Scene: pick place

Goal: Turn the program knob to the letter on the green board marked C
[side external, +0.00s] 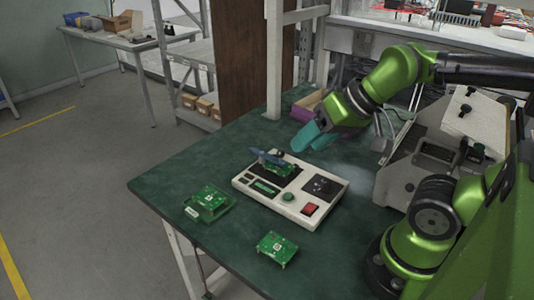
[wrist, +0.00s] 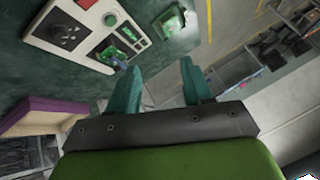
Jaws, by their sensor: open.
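A white test panel (side external: 275,209) lies on the green table. It carries a black square plate with a dark knob (side external: 321,187), a round green button (side external: 288,197) and a red button (side external: 310,209). The dark knob shows in the wrist view (wrist: 66,36) too; its pointer direction and any letters are too small to read. A green board (side external: 280,169) sits on the panel under a blue-grey part (side external: 267,157). My gripper (side external: 315,138) is open and empty behind the panel, above the table. Its teal fingers are apart in the wrist view (wrist: 158,85).
Two more green boards lie on the table, one left of the panel (side external: 208,203) and one in front (side external: 276,248); their markings are unreadable. A purple-edged bin (side external: 309,106) stands at the back. A grey machine (side external: 445,145) stands at the right.

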